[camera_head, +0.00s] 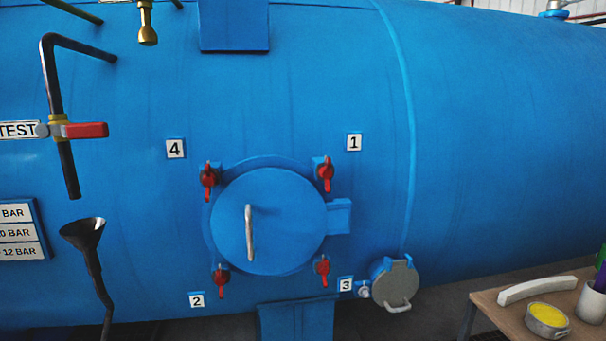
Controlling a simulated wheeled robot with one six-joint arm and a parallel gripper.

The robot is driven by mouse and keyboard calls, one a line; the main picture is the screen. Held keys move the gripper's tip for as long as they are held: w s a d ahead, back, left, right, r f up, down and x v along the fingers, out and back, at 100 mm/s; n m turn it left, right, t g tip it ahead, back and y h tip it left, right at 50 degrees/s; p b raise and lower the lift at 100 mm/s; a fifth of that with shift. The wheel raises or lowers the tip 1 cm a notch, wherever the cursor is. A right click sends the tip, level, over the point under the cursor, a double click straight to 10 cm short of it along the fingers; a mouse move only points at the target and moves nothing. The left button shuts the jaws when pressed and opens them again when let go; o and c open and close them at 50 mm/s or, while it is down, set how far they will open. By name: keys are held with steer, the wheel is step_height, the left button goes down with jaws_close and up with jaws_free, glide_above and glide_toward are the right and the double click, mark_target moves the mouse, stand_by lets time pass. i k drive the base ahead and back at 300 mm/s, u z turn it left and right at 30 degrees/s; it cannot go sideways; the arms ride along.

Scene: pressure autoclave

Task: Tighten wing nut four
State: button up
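Wing nut four (208,179) is red and sits at the upper left of the round blue hatch door (283,222), just below and right of the label 4 (175,149). Wing nut one (326,174) is at the upper right, wing nut two (221,281) at the lower left, and wing nut three (322,269) at the lower right. The door lies against its opening and has a pale vertical handle (250,232). How tight the nuts are cannot be told. My gripper is not in view.
A pipe with a red-handled test valve (86,130) and a dark funnel (84,235) are at the left. A grey round cap (393,284) is right of label 3. A table (488,301) with a yellow-filled tin (547,319) is at lower right. The space before the door looks clear.

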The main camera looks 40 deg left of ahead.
mark_target(210, 179)
steer(key=z, duration=0.35)
steer(key=k, duration=0.9)
steer(key=u, duration=0.95)
